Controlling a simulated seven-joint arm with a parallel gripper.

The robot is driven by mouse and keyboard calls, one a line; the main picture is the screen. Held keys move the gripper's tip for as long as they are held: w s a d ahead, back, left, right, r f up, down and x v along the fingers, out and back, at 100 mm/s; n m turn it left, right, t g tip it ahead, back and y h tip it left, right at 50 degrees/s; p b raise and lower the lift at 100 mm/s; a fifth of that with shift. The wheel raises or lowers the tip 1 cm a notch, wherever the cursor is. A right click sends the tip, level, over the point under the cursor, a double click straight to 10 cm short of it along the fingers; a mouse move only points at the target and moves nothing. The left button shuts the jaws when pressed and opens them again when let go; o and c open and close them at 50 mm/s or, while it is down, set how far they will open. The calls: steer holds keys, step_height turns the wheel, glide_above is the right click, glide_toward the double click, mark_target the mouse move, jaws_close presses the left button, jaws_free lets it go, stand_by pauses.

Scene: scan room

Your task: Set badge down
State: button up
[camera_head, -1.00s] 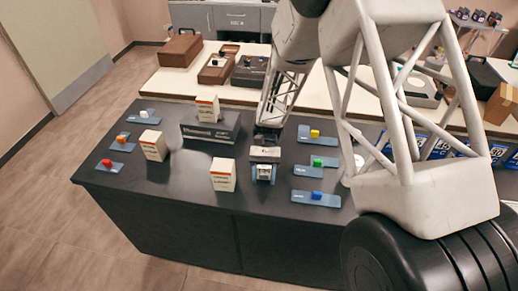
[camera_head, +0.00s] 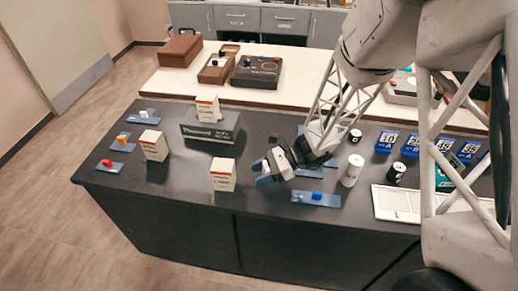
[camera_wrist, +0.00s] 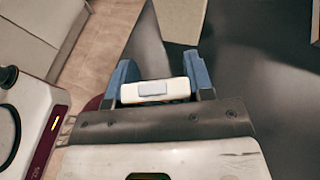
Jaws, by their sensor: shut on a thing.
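My gripper (camera_head: 264,172) is above the dark counter (camera_head: 190,222), tilted with its blue fingers toward the left. It is just right of a white box with an orange band (camera_head: 223,175). In the wrist view, the gripper (camera_wrist: 159,78) is shut on a small white badge (camera_wrist: 181,88) with a grey panel, which lies across between the two blue fingers. The badge cannot be made out clearly in the head view.
More white boxes (camera_head: 154,146) (camera_head: 208,109) and a dark grey box (camera_head: 210,133) stand on the counter. Blue plates with coloured blocks (camera_head: 107,165) (camera_head: 317,198) lie left and right. A white can (camera_head: 352,171) stands right of my gripper.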

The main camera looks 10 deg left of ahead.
steer(key=m+t, duration=0.1)
steer(key=w+m+t, duration=0.1)
steer(key=d+r+m+t+y, duration=0.1)
steer(key=shift+w+t, duration=0.25)
steer(key=shift+t, duration=0.15)
steer(key=shift+w+d+r+m+t, duration=0.1)
steer(key=shift+w+d+m+t, duration=0.35)
steer(key=shift+m+t, duration=0.45)
steer(key=shift+w+a, duration=0.1)
glide_above(254, 148)
steer(key=shift+f, duration=0.75)
steer(key=shift+f, duration=1.75)
steer(key=shift+f, duration=0.1)
